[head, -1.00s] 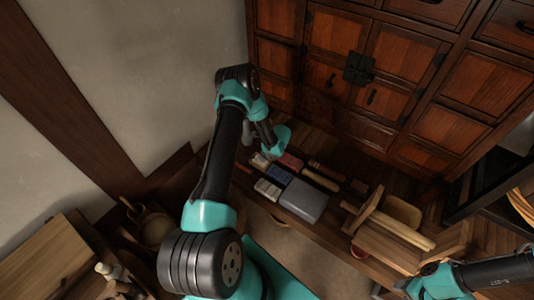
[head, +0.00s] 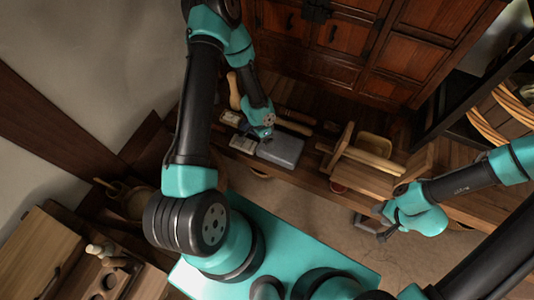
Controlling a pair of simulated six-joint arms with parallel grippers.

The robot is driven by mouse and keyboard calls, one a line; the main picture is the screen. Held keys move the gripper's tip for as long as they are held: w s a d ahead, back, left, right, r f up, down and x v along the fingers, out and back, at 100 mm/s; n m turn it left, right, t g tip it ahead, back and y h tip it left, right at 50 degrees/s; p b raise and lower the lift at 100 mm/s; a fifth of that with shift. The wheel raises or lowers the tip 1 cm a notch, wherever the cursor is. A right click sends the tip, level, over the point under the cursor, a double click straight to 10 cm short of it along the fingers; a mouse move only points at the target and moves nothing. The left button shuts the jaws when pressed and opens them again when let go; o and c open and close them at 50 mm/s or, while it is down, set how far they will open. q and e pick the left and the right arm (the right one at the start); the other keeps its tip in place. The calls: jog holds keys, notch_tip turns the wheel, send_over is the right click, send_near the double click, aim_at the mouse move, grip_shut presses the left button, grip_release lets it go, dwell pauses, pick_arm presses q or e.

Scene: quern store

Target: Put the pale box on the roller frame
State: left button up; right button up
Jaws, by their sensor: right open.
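Small pale boxes lie on the low wooden shelf in the head view: one (head: 242,145) just left of the grey block, another (head: 231,118) farther back. I cannot tell which is the task's pale box. A wooden frame with a pale round bar (head: 369,159) stands right of the grey block and looks like the roller frame. My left gripper (head: 264,137) is over the shelf, close above the grey block's back left end; its fingers are too small and hidden to judge. My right gripper (head: 374,226) is open and empty, in front of the wooden frame, over the floor.
The grey block (head: 282,151) lies between the pale boxes and the frame. A tan tray (head: 375,145) sits behind the frame. The wooden cabinet (head: 345,50) closes off the back. Open floor (head: 320,222) lies in front of the shelf.

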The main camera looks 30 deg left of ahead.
pick_arm(q)
jog(key=s+d+r+n+t, duration=0.2)
jog(key=s+d+r+n, duration=0.3)
jog(key=s+r+n, duration=0.2)
jog(key=shift+s+d+n, duration=0.4)
jog(key=shift+s+n, duration=0.3)
jog(key=shift+c, duration=0.4)
